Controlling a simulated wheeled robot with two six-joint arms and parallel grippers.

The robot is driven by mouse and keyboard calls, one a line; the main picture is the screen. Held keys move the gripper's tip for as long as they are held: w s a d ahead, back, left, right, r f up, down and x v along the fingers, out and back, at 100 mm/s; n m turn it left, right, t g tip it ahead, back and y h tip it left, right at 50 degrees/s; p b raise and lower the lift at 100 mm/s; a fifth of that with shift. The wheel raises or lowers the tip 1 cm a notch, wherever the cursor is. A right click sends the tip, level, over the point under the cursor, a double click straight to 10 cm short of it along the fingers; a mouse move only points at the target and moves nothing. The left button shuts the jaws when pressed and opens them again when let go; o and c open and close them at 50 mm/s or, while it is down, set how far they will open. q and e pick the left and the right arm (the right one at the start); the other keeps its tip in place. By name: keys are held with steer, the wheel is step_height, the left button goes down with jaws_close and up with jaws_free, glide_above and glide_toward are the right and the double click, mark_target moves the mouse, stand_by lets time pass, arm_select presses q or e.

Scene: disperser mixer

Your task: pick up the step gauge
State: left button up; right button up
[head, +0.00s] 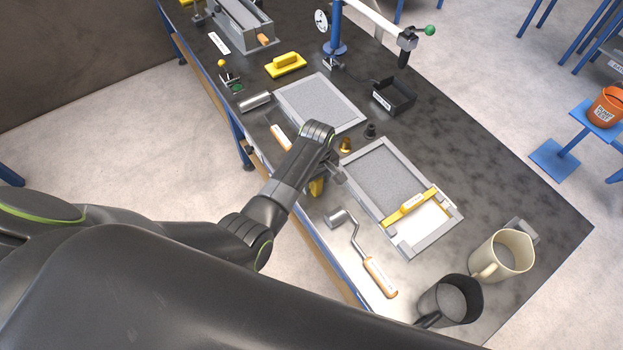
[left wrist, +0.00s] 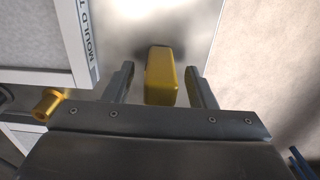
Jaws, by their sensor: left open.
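A yellow block (left wrist: 160,78), which I take to be the step gauge, lies on the worktop between my left gripper's fingers in the left wrist view. Its far end is dark. In the head view only a small yellow part (head: 316,187) of it shows beside my gripper, near the table's left edge; the rest is hidden. My left gripper (left wrist: 159,69) is open, with one finger on each side of the block and a visible gap on both sides. In the head view the left gripper (head: 327,178) points down at the table, its fingertips mostly hidden. My right gripper is not in view.
A mould frame with a yellow bar (head: 412,205) lies right of my gripper, another mould (head: 320,103) behind. A small brass piece (head: 345,145) stands close by.

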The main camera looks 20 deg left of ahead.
arm_select(q)
steer(key=shift+f, duration=1.3)
steer(key=c, duration=0.9)
steer(key=shift+r, duration=0.1)
